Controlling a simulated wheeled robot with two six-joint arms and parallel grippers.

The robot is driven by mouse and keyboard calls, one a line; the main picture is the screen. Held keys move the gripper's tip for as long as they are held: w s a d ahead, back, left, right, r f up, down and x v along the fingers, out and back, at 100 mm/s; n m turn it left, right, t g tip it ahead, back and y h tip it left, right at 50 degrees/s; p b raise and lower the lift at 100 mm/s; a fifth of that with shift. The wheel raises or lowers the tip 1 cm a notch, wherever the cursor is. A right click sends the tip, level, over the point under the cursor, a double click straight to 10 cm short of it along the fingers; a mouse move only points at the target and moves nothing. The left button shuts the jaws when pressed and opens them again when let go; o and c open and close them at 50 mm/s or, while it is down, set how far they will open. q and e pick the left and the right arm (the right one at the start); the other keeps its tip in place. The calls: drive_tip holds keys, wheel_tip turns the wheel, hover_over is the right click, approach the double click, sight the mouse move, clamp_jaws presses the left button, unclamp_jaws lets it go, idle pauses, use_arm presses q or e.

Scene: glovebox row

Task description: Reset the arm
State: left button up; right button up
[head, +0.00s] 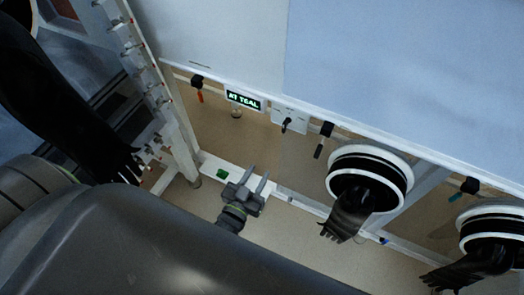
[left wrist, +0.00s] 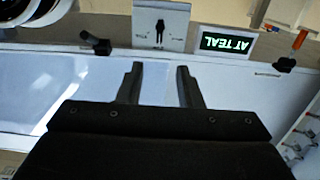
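My left gripper (head: 254,183) shows near the middle of the head view, below the glovebox front. Its two grey fingers are spread apart with nothing between them. In the left wrist view the same gripper (left wrist: 160,72) has its two dark fingers apart and empty, in front of a pale panel. My right gripper does not show in either view.
Round glove ports (head: 369,160) with black gloves hang at the right. A black glove (head: 60,100) hangs at the left beside a white post (head: 165,95). Tan floor lies below.

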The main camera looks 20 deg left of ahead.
use_arm(q)
drive_tip(key=s+a+f+g+y, duration=0.15)
drive_tip(key=s+f+g, duration=0.3)
drive_tip(key=f, duration=0.65)
drive_tip(key=s+a+f+g+h, duration=0.1)
drive_tip(key=s+a+f+g, duration=0.3)
drive_tip(key=f, duration=0.6)
drive_tip(key=s+a+f+g, duration=0.2)
drive_tip(key=s+f, duration=0.2)
drive_tip(key=s, duration=0.4)
drive_tip(key=s+a+f+g, duration=0.2)
drive_tip(key=s+f, duration=0.3)
drive_tip(key=s, duration=0.3)
drive_tip(key=s+a+f+n+g+y, duration=0.1)
drive_tip(key=s+a+f+g, duration=0.2)
drive_tip(key=s, duration=0.5)
drive_tip(key=shift+f+g, duration=0.65)
drive_tip(key=shift+f, duration=0.15)
